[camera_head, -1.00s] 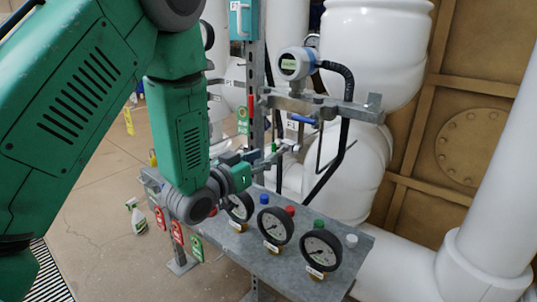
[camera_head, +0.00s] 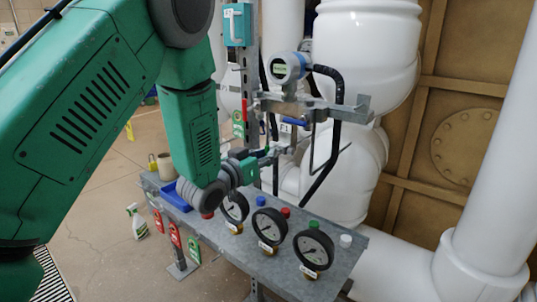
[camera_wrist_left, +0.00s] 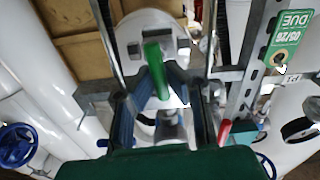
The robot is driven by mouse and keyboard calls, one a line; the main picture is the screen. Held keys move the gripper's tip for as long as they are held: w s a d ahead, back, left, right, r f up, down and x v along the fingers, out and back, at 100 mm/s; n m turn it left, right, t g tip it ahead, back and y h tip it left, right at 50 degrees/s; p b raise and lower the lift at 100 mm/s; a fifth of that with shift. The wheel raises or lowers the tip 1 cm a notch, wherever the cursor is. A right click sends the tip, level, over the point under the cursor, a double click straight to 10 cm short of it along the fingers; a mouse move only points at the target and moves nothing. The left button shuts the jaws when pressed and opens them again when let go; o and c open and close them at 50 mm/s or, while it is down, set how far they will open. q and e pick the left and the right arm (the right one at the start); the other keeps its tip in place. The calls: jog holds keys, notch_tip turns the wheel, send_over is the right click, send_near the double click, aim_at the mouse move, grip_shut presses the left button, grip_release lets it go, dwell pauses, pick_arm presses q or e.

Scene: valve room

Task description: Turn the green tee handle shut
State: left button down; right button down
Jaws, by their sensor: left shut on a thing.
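The green tee handle (camera_wrist_left: 155,66) shows in the left wrist view as an upright green bar. It stands between the blue-padded fingers of my left gripper (camera_wrist_left: 158,98), which are shut on it. In the head view my left gripper (camera_head: 267,158) reaches in from the left to the pipework behind the gauge bench. There the fingers and fittings overlap, and I cannot clearly make out the handle. My right gripper is in neither view.
A grey bench (camera_head: 330,233) carries gauges and coloured caps, with a blue tray (camera_head: 176,196) at its left. A transmitter (camera_head: 287,68) stands above the pipework. A red lever (camera_wrist_left: 224,131) is close to the right finger. Large white pipes (camera_head: 365,50) stand behind.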

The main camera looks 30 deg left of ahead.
pick_arm(q)
jog(key=shift+w+a, duration=0.1)
jog(key=shift+d+r+m, duration=0.1)
jog(key=shift+d+m, duration=0.25)
jog(key=shift+m, duration=0.35)
jog(key=c, duration=1.7)
grip_release()
jog(key=shift+w+a, duration=0.1)
jog(key=shift+a, duration=0.05)
jog(key=shift+o, duration=0.5)
jog(key=shift+w+f, duration=0.15)
jog(key=shift+f, duration=0.1)
jog(key=shift+s+r, duration=0.1)
jog(key=shift+s, duration=0.3)
jog(key=s+a, duration=0.1)
jog(key=s, duration=1)
jog(key=shift+s+a, duration=0.1)
